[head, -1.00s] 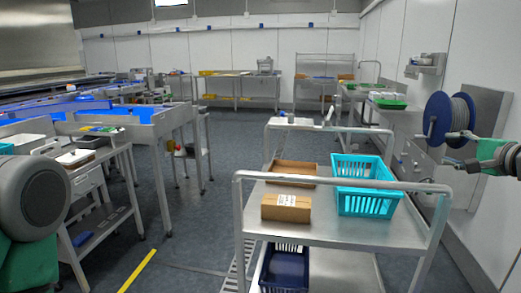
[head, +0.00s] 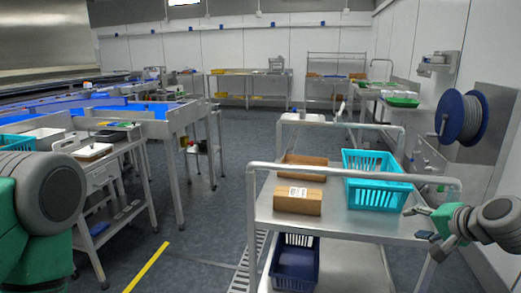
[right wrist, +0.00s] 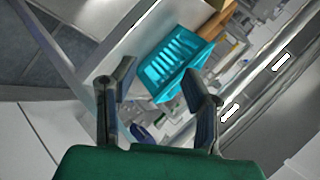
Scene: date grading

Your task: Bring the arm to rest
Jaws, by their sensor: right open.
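My right gripper (head: 421,223) is at the right of the head view, beside the right end of the steel cart (head: 345,226). It also shows in the right wrist view (right wrist: 162,92), with its two fingers spread and nothing between them. A turquoise basket (head: 377,197) on the cart lies beyond the fingers in the right wrist view (right wrist: 172,62), apart from them. My left arm shows only as a grey and green link at the left edge of the head view. My left gripper is out of view.
A cardboard box (head: 298,200) and an open carton (head: 303,165) stand on the cart. A dark blue crate (head: 295,265) sits on its lower shelf. A hose reel (head: 462,117) hangs on the right wall. Open floor lies left of the cart.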

